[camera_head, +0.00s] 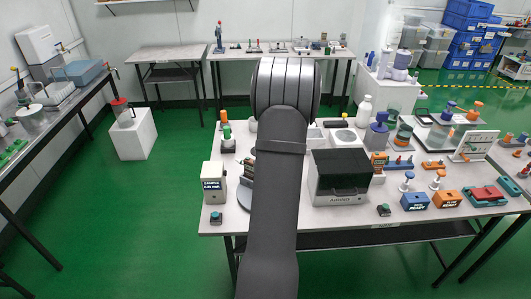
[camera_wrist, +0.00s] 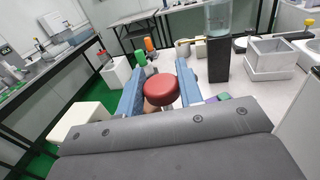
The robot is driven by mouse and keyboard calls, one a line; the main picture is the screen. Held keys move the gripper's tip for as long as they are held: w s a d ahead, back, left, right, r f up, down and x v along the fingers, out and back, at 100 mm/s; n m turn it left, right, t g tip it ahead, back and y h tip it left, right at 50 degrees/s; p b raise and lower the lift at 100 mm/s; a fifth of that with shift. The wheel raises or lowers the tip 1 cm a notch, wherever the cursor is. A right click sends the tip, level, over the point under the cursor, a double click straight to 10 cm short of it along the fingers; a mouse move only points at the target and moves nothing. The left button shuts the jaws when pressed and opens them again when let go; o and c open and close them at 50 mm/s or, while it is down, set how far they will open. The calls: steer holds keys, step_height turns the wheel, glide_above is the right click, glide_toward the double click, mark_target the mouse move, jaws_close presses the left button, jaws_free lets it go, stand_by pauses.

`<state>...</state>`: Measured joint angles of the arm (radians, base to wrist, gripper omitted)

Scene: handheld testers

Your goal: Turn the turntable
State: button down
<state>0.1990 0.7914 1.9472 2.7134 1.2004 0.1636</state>
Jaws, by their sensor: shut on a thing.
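The turntable (camera_head: 243,197) shows in the head view as a grey round edge on the table, mostly hidden behind my arm. In the wrist view, my gripper (camera_wrist: 160,78) has its two blue fingers on either side of a round red knob (camera_wrist: 160,90) and is shut on it. My gripper is hidden behind my arm in the head view.
A white box (camera_head: 214,183) with a dark label stands left of the turntable. A black-topped box (camera_head: 341,177) stands right of my arm. In the wrist view, a clear cylinder on a black stand (camera_wrist: 218,60) and a square white container (camera_wrist: 270,58) stand beyond the fingers.

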steer(key=shift+m+h, duration=0.5)
steer(key=shift+h, duration=0.3)
steer(key=c, duration=1)
jaws_free()
steer(key=shift+c, duration=0.2)
steer(key=shift+s, duration=0.1)
steer(key=s+d, duration=0.2)
steer(key=s, duration=1.5)
